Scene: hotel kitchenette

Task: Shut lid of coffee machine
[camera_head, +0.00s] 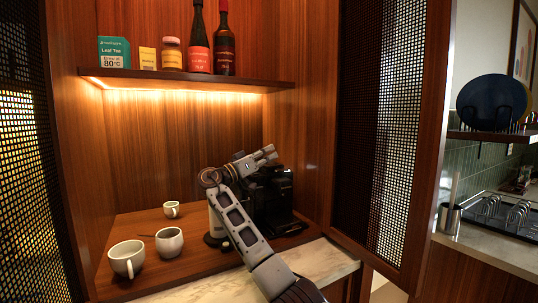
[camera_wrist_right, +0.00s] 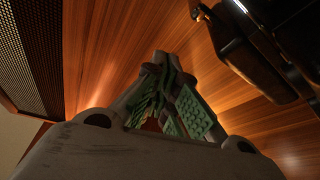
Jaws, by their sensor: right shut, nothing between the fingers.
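The black coffee machine (camera_head: 281,194) stands on the wooden counter in the niche, partly hidden behind my right arm. Its dark body also shows at the upper right of the right wrist view (camera_wrist_right: 262,48). I cannot clearly tell its lid from the body or see the lid's angle. My right gripper (camera_head: 268,154) is at the machine's top, pointing right in the head view. In the wrist view its green-padded fingers (camera_wrist_right: 168,98) are together and empty, with the machine beside them; contact cannot be told. My left gripper is not in view.
White cups (camera_head: 127,259), (camera_head: 169,243), (camera_head: 171,210) stand to the left on the counter. A pale cylindrical container (camera_head: 215,222) is beside my arm. A shelf (camera_head: 185,79) with bottles and boxes hangs above. A perforated door (camera_head: 385,130) stands open at right.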

